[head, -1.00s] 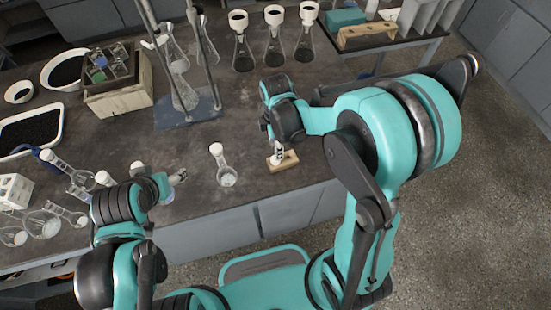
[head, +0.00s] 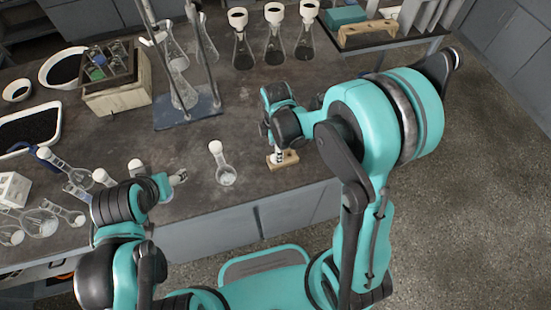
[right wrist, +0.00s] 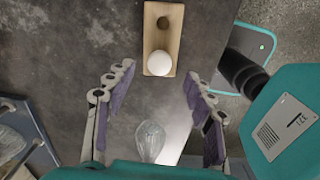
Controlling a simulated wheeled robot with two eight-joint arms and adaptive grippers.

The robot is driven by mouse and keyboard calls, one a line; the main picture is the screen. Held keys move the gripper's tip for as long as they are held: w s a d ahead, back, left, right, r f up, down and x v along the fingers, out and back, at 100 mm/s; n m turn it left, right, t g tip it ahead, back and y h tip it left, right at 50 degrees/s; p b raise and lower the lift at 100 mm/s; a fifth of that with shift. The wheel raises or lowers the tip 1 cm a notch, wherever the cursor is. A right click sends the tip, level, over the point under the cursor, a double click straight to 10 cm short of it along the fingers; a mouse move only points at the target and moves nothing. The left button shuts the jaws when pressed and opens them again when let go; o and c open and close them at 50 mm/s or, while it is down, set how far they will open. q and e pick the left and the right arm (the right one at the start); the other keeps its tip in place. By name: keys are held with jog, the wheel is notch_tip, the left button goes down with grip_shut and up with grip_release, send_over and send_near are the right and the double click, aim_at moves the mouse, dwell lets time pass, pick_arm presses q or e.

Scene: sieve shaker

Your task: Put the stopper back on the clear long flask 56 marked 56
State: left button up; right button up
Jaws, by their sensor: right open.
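A clear flask with a white top (head: 222,168) stands alone near the front edge of the bench, left of a wooden block (head: 291,157). A marking on the flask is too small to read. A white piece with dark marks (head: 277,156) stands on the block; in the right wrist view it is a round white top (right wrist: 159,63) beside a dark hole.
Several white-topped flasks (head: 78,175) crowd the left front. A stand with a blue base (head: 190,112) holds glassware further back. Several dark-filled flasks (head: 274,45) stand at the back. The bench between the stand and the wooden block is clear.

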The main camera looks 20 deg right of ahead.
notch_tip(320, 180, down, 4)
jog(key=shift+f+b, duration=0.25)
jog(key=shift+b, duration=0.55)
jog(key=shift+r, duration=0.1)
jog(key=c, duration=0.9)
jog(key=shift+c, duration=0.2)
jog(key=shift+r, duration=0.1)
jog(key=shift+r+p, duration=0.45)
jog(key=shift+r, duration=0.15)
notch_tip(320, 180, up, 3)
jog(key=shift+r+p, duration=0.1)
jog(key=shift+p, duration=0.55)
jog(key=s+d+r+p, duration=0.3)
jog(key=s+d+r, duration=0.3)
jog(key=s, duration=0.3)
jog(key=shift+s+d+r, duration=0.15)
jog(key=shift+s+r, duration=0.05)
jog(key=shift+s, duration=0.2)
